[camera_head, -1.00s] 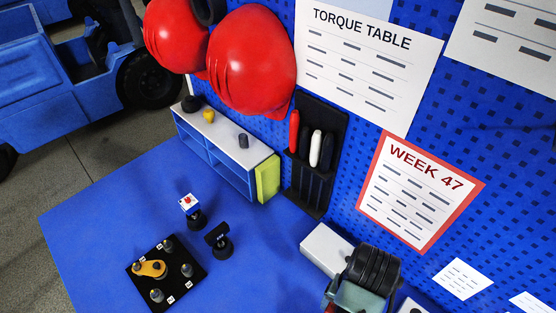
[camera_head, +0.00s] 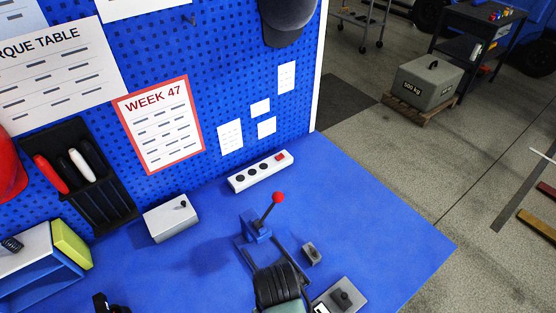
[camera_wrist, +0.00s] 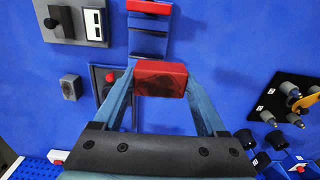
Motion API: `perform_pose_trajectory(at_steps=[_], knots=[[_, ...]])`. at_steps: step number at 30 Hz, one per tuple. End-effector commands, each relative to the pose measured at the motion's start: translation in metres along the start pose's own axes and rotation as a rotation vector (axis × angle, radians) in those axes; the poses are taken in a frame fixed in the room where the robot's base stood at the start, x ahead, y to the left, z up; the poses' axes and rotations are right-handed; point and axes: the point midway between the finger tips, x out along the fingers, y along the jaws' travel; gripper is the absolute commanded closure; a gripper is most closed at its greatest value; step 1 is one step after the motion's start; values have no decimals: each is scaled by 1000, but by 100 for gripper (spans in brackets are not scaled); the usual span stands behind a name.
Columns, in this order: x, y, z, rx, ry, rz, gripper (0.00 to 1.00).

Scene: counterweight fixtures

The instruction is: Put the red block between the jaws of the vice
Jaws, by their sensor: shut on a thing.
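My gripper (camera_wrist: 160,88) is shut on the red block (camera_wrist: 160,76), which sits crosswise between the fingertips in the wrist view. In the head view my gripper (camera_head: 257,242) is low in the middle, over the blue bench, and I cannot make out the block there. The block appears above the surface, apart from the fixture.
A lever with a red knob (camera_head: 278,197) stands close to my fingers. A small grey box (camera_head: 312,253), a grey control box (camera_head: 341,297), a power strip (camera_head: 260,171) and a white box (camera_head: 171,218) surround it. The bench's right part is clear. A black peg board (camera_wrist: 285,103) lies right in the wrist view.

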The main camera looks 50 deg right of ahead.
Motion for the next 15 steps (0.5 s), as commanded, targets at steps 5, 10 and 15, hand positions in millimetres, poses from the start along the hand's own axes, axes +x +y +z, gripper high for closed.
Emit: perform_pose_trajectory(at_steps=[5, 10, 15], knots=[[14, 22, 19, 29, -4, 4, 86], [45, 23, 19, 28, -4, 4, 86], [63, 23, 18, 28, -1, 6, 86]])
